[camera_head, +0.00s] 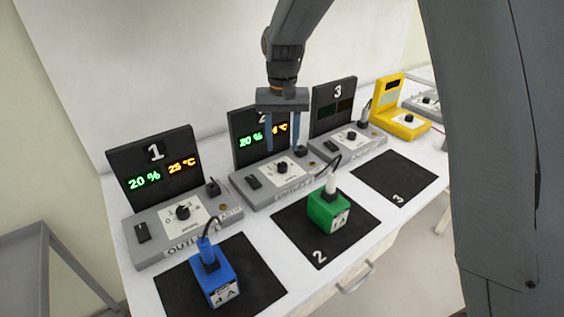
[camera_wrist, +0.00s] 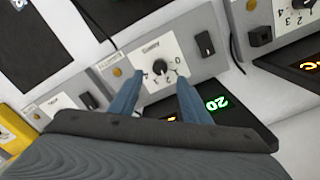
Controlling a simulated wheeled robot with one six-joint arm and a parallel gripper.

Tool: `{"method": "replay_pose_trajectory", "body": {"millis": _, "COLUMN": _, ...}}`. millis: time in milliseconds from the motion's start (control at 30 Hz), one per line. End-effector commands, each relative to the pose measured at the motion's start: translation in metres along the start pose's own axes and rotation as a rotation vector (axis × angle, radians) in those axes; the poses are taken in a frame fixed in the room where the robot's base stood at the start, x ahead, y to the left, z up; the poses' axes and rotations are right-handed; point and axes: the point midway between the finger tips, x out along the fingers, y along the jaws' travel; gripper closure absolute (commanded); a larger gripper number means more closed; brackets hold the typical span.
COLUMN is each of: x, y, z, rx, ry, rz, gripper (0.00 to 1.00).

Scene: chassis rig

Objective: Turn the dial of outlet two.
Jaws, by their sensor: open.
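Outlet two is the middle grey box (camera_head: 258,190) with a black display (camera_head: 243,142) that is lit with green and orange digits and partly hidden by my arm. Its black dial (camera_head: 281,168) sits on a white scale plate; it also shows in the wrist view (camera_wrist: 161,69). My gripper (camera_head: 282,148) points down over outlet two, its two blue fingers apart and empty. In the wrist view the fingers (camera_wrist: 156,90) appear on either side of the dial. I cannot tell whether they reach down to it.
Outlet one (camera_head: 180,220) with a lit display stands to the left, outlet three (camera_head: 345,143) with a dark display to the right. A blue block (camera_head: 215,280) and a green block (camera_head: 328,212), both with cables, sit on black mats in front. A yellow device (camera_head: 400,122) stands farther right.

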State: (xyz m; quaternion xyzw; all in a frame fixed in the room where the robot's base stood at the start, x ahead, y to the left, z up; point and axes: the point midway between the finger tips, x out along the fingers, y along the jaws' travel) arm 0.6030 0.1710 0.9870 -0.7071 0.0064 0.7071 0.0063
Motion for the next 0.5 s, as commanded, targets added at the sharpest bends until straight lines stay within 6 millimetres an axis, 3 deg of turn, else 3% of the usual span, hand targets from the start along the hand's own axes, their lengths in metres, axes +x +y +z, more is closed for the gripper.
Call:
{"method": "replay_pose_trajectory", "body": {"millis": 300, "x": 0.047, "y": -0.001, "z": 0.002, "rx": -0.002, "ry": -0.003, "rz": 0.001, "gripper": 0.57}}
{"method": "replay_pose_trajectory", "body": {"millis": 500, "x": 0.064, "y": -0.001, "z": 0.002, "rx": -0.001, "ry": -0.002, "rz": 0.001, "gripper": 0.57}}
